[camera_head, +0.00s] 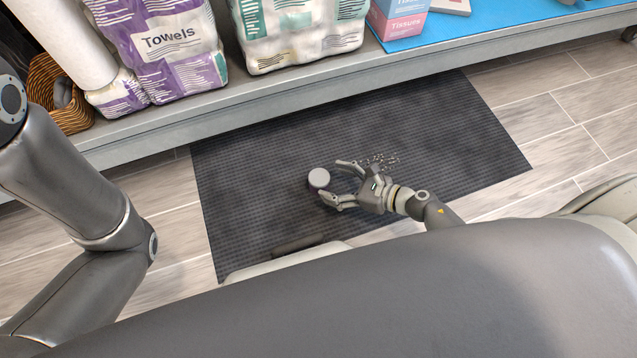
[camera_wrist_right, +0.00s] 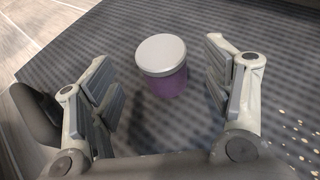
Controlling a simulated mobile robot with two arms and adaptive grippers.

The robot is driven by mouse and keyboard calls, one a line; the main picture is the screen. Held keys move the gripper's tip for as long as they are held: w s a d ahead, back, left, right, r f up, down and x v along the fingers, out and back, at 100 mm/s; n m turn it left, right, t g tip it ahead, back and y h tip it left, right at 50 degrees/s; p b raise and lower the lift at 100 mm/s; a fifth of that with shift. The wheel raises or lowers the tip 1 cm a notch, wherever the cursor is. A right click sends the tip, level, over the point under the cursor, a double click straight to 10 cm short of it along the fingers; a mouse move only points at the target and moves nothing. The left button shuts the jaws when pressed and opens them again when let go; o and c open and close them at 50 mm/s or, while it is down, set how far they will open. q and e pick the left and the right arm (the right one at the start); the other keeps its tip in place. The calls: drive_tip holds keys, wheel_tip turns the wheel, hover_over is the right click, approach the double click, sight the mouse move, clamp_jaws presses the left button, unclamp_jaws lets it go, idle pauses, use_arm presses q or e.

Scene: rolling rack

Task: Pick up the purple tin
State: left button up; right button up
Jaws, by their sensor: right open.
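The purple tin (camera_head: 319,179) stands upright on the dark mat, its pale grey lid facing up. In the right wrist view the purple tin (camera_wrist_right: 163,68) shows its purple side below the lid, just beyond and between the fingertips. My right gripper (camera_head: 345,183) is open, its fingers pointing left at the tin. I cannot tell whether a fingertip touches the tin. My left arm is at the left edge of the head view, but its gripper is out of view.
The rack's lower shelf (camera_head: 330,82) runs above the mat's far side. It carries towel packs (camera_head: 165,45), tissue boxes (camera_head: 400,25) and a wicker basket (camera_head: 72,112).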

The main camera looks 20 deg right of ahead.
sight(323, 181)
drive_tip(key=shift+w+a+f, duration=0.15)
drive_tip(key=shift+w+a, duration=0.1)
drive_tip(key=b+x, duration=0.1)
drive_tip(key=x, duration=0.1)
drive_tip(key=f+b+x, duration=0.1)
drive_tip(key=b+x, duration=0.1)
drive_tip(key=shift+w+f, duration=0.1)
drive_tip(key=shift+f, duration=0.05)
drive_tip(key=shift+w+a, duration=0.2)
drive_tip(key=shift+a, duration=0.05)
drive_tip(key=c, duration=1.2)
drive_tip(key=shift+o, duration=0.2)
